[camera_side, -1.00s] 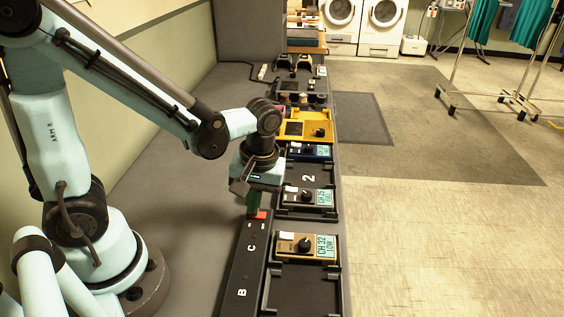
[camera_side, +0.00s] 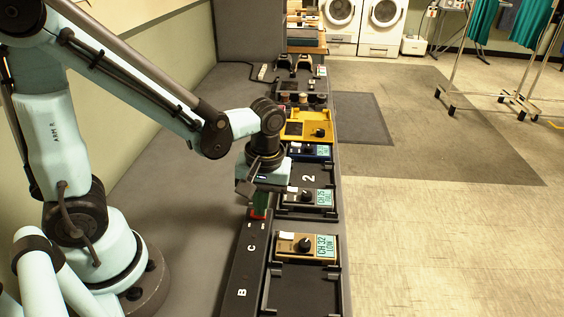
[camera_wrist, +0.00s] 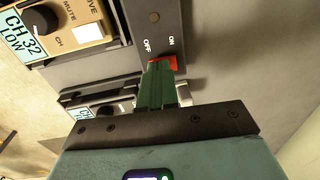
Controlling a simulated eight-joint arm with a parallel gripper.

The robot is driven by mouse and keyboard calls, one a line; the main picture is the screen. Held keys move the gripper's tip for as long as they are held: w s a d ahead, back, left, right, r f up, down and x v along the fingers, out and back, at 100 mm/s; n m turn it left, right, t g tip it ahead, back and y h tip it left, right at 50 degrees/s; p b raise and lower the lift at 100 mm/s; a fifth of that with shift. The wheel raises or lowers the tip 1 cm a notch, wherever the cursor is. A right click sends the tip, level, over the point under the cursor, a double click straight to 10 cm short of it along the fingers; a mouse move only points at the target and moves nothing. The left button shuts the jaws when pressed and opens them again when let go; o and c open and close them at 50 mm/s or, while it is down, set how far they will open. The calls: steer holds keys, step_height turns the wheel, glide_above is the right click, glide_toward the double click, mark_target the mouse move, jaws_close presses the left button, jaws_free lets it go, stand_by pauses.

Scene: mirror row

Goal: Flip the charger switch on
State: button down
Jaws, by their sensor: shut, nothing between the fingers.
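The charger switch is a red rocker (camera_wrist: 171,62) on a dark strip, beside white OFF and ON lettering in the wrist view. It also shows as a small red patch (camera_side: 258,214) in the side view. My gripper's green fingers (camera_wrist: 158,76) are shut and empty, with their tips right at the red rocker. In the side view my gripper (camera_side: 261,206) points down at it. The fingers cover part of the rocker. I cannot tell whether they touch it or which side is pressed down.
The dark strip (camera_side: 242,274) bears the letters C and B. To its right sit trays with the CH 32 unit (camera_side: 305,246), the CH 35 unit (camera_side: 306,197) and a yellow unit (camera_side: 305,127). The grey bench (camera_side: 190,220) left of the strip is clear.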

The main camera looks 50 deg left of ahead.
steer(key=shift+r, duration=0.1)
step_height(320, 180, up, 14)
steer(key=w+d, duration=0.1)
steer(key=shift+w+d, duration=0.15)
stand_by(0.7)
steer(key=shift+s+a+y, duration=0.3)
steer(key=shift+s+a, duration=0.15)
steer(key=shift+s, duration=0.1)
steer(key=f, duration=0.4)
steer(key=s+a+f, duration=0.1)
steer(key=f, duration=0.8)
steer(key=shift+s+a+f, duration=0.15)
steer(key=shift+a+f, duration=0.05)
steer(key=shift+f, duration=0.3)
